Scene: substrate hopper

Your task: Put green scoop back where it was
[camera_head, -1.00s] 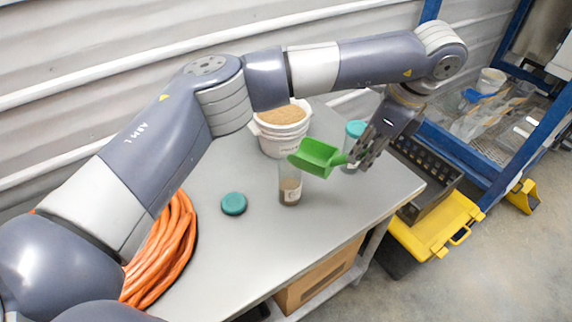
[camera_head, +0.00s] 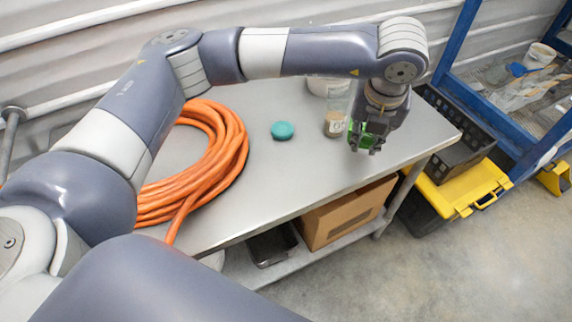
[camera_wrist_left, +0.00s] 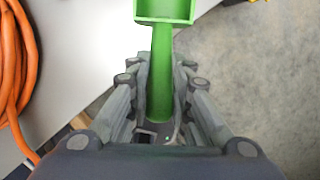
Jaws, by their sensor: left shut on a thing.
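My left gripper (camera_head: 367,142) is shut on the green scoop (camera_head: 357,128). In the head view it hangs over the right front part of the table, and the gripper hides much of the scoop. In the left wrist view the scoop handle (camera_wrist_left: 161,80) runs between the fingers, with its bowl at the top edge of the picture. My right gripper does not show in any view.
A jar with brown contents (camera_head: 334,124) stands beside the gripper, and a teal lid (camera_head: 282,131) lies on the grey table (camera_head: 262,178). A white bucket (camera_head: 325,87) is partly hidden behind my arm. An orange hose (camera_head: 225,150) lies coiled at left. A black crate (camera_head: 455,145) is at right.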

